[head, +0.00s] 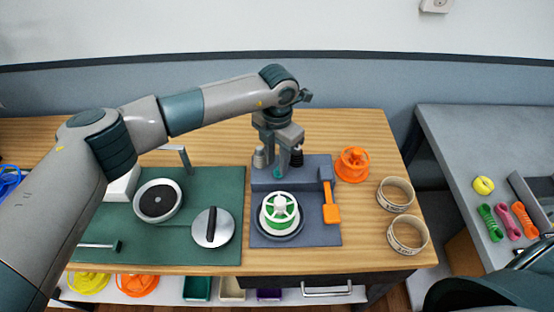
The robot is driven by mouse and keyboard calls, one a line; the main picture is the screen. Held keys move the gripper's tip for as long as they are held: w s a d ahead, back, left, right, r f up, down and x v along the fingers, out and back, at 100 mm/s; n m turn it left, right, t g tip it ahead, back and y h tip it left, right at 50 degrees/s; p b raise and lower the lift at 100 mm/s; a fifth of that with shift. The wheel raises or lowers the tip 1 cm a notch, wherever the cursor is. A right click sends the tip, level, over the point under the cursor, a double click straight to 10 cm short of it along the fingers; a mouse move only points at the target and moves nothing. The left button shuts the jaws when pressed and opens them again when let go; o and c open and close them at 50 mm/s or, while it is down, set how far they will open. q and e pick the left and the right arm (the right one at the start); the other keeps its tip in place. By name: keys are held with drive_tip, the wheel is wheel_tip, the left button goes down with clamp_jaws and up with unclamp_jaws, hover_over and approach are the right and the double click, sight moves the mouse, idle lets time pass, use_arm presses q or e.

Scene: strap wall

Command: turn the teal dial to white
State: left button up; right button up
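My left gripper (276,158) reaches in from the left and points down over the back part of a blue-grey board (262,236) on the wooden table. A small teal patch (278,172), possibly part of the teal dial, shows just below its fingers. The rest of that spot is hidden by the gripper, so I cannot tell the dial's setting or whether the fingers touch it. The finger gap is too small and shaded to read. No white mark for the dial is clear. My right gripper is out of view.
A green-and-white wheel (280,212) and an orange-handled lever (330,202) are on the board. Left is a green mat (205,182) with a silver knob (213,227) and a round black-centred dish (158,201). An orange spool (352,164) and tape rings (396,194) stand right.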

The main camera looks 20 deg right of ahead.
use_arm(q)
drive_tip(key=shift+f, duration=1.05)
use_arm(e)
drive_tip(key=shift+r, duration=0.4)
use_arm(q)
drive_tip(key=shift+c, duration=0.3)
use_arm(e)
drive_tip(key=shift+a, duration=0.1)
use_arm(q)
clamp_jaws()
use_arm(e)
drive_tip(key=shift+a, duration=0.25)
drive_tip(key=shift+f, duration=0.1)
